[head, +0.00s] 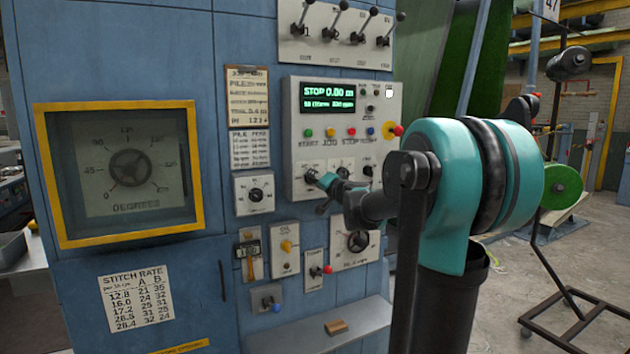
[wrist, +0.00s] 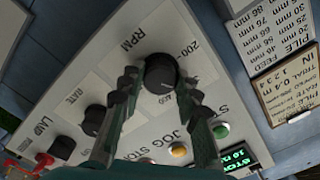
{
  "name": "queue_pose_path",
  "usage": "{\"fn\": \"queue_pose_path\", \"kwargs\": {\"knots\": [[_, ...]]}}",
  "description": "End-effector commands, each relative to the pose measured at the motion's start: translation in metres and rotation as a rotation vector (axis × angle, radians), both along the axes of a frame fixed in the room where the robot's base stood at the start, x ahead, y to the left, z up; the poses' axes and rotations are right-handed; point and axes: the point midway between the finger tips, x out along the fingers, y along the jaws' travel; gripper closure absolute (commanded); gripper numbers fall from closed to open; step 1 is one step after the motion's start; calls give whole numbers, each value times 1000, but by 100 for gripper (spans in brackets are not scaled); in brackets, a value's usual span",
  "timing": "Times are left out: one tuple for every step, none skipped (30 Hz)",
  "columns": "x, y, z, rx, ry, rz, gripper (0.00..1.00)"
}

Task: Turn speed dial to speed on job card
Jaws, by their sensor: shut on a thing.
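The speed dial (wrist: 160,73) is a round black knob under the letters RPM on a pale control panel (head: 296,130). In the wrist view my gripper (wrist: 160,88) has one finger on each side of it, closed on the knob. In the head view my gripper (head: 328,183) reaches the panel's lower left knob, which it partly hides. The green display (head: 328,97) reads STOP 0.00 above a smaller line ending in rpm. The job card (head: 247,108) is a tan clipboard left of the panel; its print is too small to read fully. It also shows in the wrist view (wrist: 288,92).
Coloured buttons (head: 330,132) and a red-yellow knob (head: 393,129) sit above the dial row. More black knobs (wrist: 93,120) lie beside the dial. Several levers (head: 338,20) are above. A shelf (head: 330,325) juts out below.

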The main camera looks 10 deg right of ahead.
Motion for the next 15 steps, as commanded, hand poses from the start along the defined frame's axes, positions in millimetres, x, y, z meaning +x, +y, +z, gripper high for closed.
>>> {"fn": "queue_pose_path", "kwargs": {"knots": [[-1,1,-1,-5,0,2,97],[-1,1,-1,-7,-1,2,97],[-1,1,-1,-9,-2,2,97],[-1,1,-1,-9,-2,2,97],[-1,1,-1,-10,-2,2,97],[-1,1,-1,-10,-2,2,97],[-1,1,-1,-10,-2,2,97],[-1,1,-1,-10,-2,2,97],[-1,1,-1,-10,-2,2,97],[-1,1,-1,-10,-2,2,97],[-1,1,-1,-9,-2,2,97],[-1,1,-1,-9,-2,2,97],[-1,1,-1,-9,-2,2,97],[-1,1,-1,-9,-2,2,64],[-1,1,-1,-9,-2,2,59]]}}
